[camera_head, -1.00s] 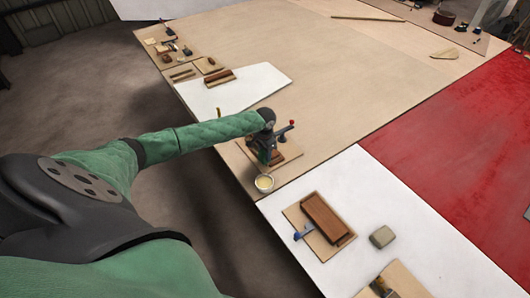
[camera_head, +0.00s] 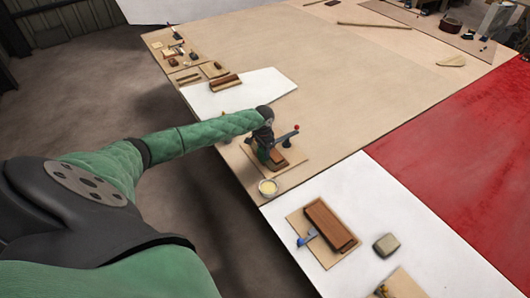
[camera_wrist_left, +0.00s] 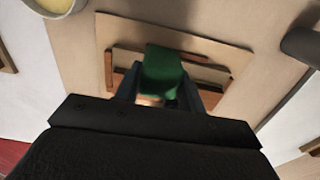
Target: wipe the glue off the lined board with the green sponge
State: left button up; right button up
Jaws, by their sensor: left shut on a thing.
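My left gripper (camera_head: 272,160) is low over a wooden piece (camera_head: 284,159) on a tan board (camera_head: 301,161) near the table's left edge. It is shut on the green sponge (camera_wrist_left: 163,72), which shows between the fingers in the left wrist view. There the sponge is over or against a brown wooden piece (camera_wrist_left: 121,77) on the tan board (camera_wrist_left: 215,48). I cannot tell whether it touches the wood. Any lines or glue under it are hidden or too small to see. My right gripper is not in view.
A small cup of pale yellow stuff (camera_head: 268,187) stands close to the board. A brown block (camera_head: 328,222) on another board, a blue-ended tool (camera_head: 308,237) and a grey-green block (camera_head: 386,245) lie on the white sheet at front right. The middle of the table is clear.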

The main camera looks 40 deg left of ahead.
pick_arm(q)
jog(key=shift+w+a, duration=0.3)
jog(key=shift+a, duration=0.45)
jog(key=shift+r, duration=0.15)
jog(key=shift+r+p, duration=0.65)
jog(key=shift+r, duration=2.75)
